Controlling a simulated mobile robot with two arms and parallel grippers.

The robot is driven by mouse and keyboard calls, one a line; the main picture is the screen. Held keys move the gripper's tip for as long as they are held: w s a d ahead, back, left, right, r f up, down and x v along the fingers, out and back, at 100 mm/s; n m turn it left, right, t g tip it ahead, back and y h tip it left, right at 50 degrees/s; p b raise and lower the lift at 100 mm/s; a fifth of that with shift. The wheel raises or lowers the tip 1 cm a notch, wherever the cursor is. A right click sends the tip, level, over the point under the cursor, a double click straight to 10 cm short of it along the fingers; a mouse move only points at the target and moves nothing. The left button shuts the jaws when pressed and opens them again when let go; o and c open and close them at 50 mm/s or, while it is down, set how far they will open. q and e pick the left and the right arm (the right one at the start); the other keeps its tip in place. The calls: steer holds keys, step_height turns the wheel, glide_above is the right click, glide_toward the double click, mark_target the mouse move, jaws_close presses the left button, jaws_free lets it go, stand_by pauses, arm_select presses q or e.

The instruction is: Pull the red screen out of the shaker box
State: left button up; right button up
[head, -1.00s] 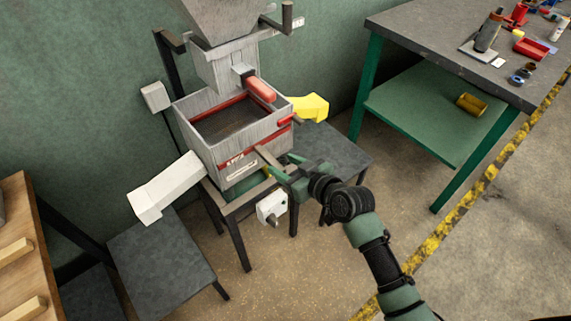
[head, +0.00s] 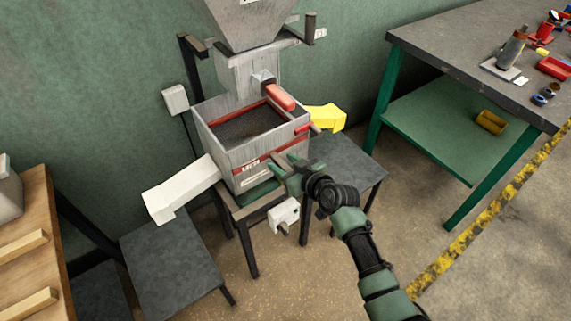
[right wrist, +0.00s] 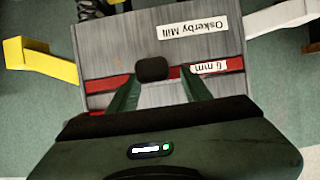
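The shaker box (head: 230,155) is a grey wooden box with an open top, standing on a small frame. The red screen (head: 270,162) shows as a red strip across its front, with a "6 mm" label (right wrist: 209,68) in the right wrist view. A dark knob-like handle (right wrist: 155,68) stands out at the strip. My right gripper (head: 290,170) is at the front of the box, its fingers apart, one on each side of the handle near the fingertips. I see no clear contact. The fingers partly hide the strip. My left gripper is out of view.
A hopper (head: 250,20) with a red-handled part (head: 280,97) stands above the box. A white chute (head: 182,186) sticks out left and a yellow chute (head: 325,117) right, over dark stands. A small white box (head: 284,213) hangs below. A green-legged workbench (head: 430,45) stands at right.

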jaws_close()
stand_by(2.9)
